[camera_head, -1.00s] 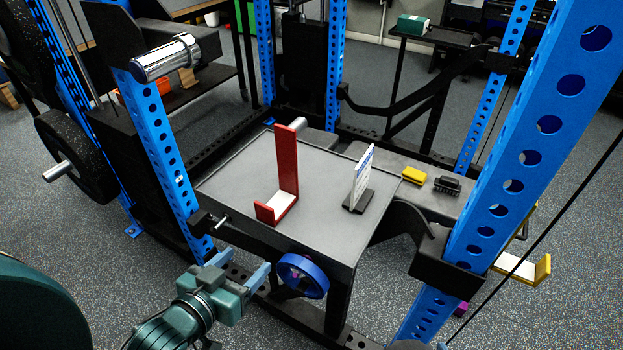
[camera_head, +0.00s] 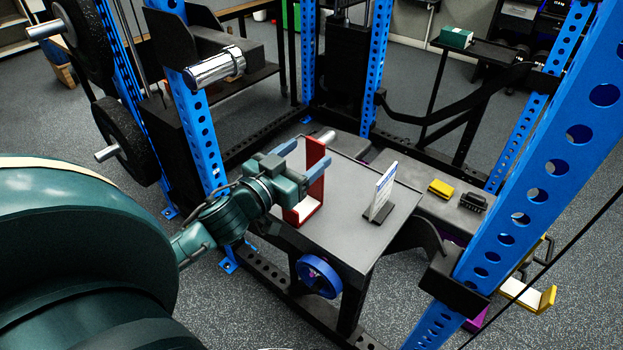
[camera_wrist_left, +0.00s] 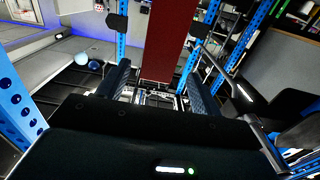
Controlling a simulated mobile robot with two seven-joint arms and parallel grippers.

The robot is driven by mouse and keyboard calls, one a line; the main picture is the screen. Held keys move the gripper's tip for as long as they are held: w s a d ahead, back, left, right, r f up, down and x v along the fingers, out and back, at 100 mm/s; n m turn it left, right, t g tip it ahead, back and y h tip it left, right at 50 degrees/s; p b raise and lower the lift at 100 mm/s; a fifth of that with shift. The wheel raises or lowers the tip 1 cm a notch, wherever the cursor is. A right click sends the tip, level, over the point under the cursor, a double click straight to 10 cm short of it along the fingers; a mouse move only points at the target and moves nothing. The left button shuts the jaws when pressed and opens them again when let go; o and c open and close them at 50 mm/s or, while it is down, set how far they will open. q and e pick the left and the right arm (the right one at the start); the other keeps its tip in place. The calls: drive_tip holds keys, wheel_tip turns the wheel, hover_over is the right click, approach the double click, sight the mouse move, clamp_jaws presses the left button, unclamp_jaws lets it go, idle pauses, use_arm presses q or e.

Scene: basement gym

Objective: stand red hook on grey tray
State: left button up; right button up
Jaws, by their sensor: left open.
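The red hook (camera_head: 316,158) stands upright on the grey tray (camera_head: 348,238), its tall plate rising at the back and its short foot with a pale pad at the front. My left gripper (camera_head: 311,155) comes in from the left and is open, with its blue-grey fingers on either side of the tall plate. Part of the hook is hidden behind the gripper. In the left wrist view the hook's red plate (camera_wrist_left: 172,42) lies between and beyond the two spread fingers; I cannot tell whether they touch it. My right gripper is not in view.
A small white sign (camera_head: 382,188) stands on the tray right of the hook. A blue ring (camera_head: 318,276) hangs below the front edge. Blue rack posts (camera_head: 505,205) flank the tray. A yellow block (camera_head: 441,187) and a black brush (camera_head: 473,201) lie to the right.

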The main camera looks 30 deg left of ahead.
sight(314, 150)
use_arm(q)
drive_tip(key=shift+w+d+f+p, duration=0.1)
drive_tip(key=shift+w+p, duration=0.1)
drive_tip(key=shift+w, duration=0.7)
drive_tip(key=shift+w+d+r+p, duration=0.1)
drive_tip(key=shift+w+p, duration=0.05)
drive_tip(key=shift+w, duration=0.75)
drive_tip(key=shift+w+d+f+p, duration=0.1)
drive_tip(key=shift+w+p, duration=0.1)
drive_tip(key=shift+w, duration=0.7)
drive_tip(key=shift+c, duration=0.4)
clamp_jaws()
